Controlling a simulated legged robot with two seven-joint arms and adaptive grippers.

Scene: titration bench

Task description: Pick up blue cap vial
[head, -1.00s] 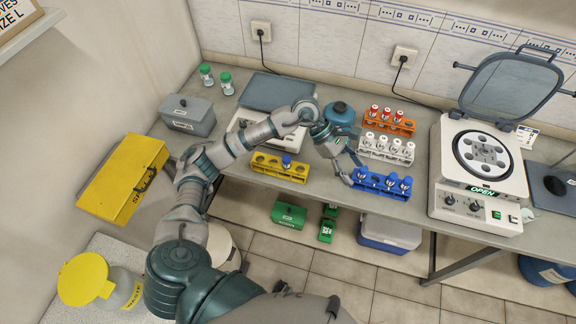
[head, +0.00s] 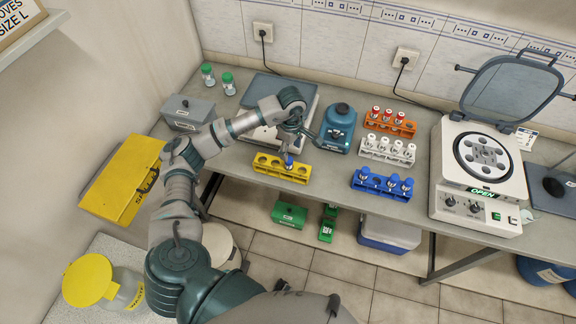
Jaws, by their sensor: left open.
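A blue cap vial (head: 289,162) stands in the yellow rack (head: 265,169), whose other holes look empty. The blue rack (head: 372,192) to the right holds several more blue cap vials (head: 393,182). My left gripper (head: 290,150) points down, open, right over the vial in the yellow rack. Its fingers are small and dark here, and I cannot tell whether they touch the cap. My right gripper is not in view.
A blue bottle-like device (head: 339,128) stands close to the right of my gripper. White-capped vials (head: 383,146) and red-capped vials (head: 387,115) sit in racks beyond it. A centrifuge (head: 480,180) with its lid up is at the right. A grey box (head: 188,112) stands left.

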